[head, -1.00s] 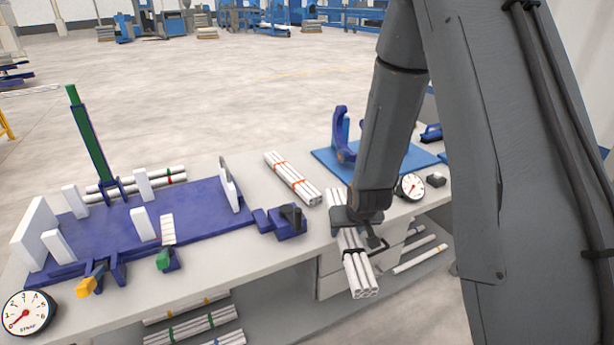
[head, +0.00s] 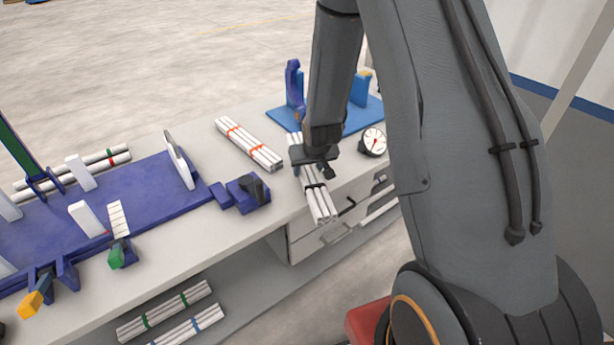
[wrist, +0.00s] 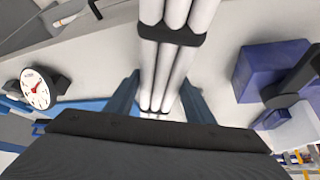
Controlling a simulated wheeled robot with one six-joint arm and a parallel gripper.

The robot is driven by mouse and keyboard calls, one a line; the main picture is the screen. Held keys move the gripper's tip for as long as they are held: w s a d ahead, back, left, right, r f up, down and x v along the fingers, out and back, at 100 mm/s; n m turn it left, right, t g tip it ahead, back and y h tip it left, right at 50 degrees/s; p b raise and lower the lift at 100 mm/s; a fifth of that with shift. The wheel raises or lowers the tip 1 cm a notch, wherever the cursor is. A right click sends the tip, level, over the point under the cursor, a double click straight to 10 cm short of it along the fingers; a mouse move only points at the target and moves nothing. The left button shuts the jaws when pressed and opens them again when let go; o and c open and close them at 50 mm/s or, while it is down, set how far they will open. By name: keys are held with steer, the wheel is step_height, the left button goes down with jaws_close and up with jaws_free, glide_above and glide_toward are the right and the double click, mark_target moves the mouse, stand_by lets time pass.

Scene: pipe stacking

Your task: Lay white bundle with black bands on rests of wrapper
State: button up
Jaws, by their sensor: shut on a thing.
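The white bundle with black bands (head: 320,205) is several white pipes held side by side. My gripper (head: 316,158) is shut on it from above, and its near end points toward the front edge of the bench. In the wrist view the bundle (wrist: 180,15) runs between the two blue fingers, with a black band near the top. A blue base plate (head: 352,120) at the back right carries a purple curved upright (head: 293,85) and a blue post (head: 360,88); it looks like the wrapper. My arm hides part of it, and its rests are not clear.
A bundle with orange bands (head: 248,143) lies left of my gripper. A dial gauge (head: 373,141) stands to the right. A purple block (head: 248,193) and a dark-blue fixture (head: 130,190) with white uprights are on the left. More bundles lie on the lower shelf (head: 230,315).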

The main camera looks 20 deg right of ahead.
steer(key=shift+f+p, duration=0.6)
steer(key=shift+f, duration=1.4)
steer(key=shift+f, duration=0.1)
steer(key=o, duration=0.9)
steer(key=shift+f, duration=0.1)
steer(key=o, duration=0.4)
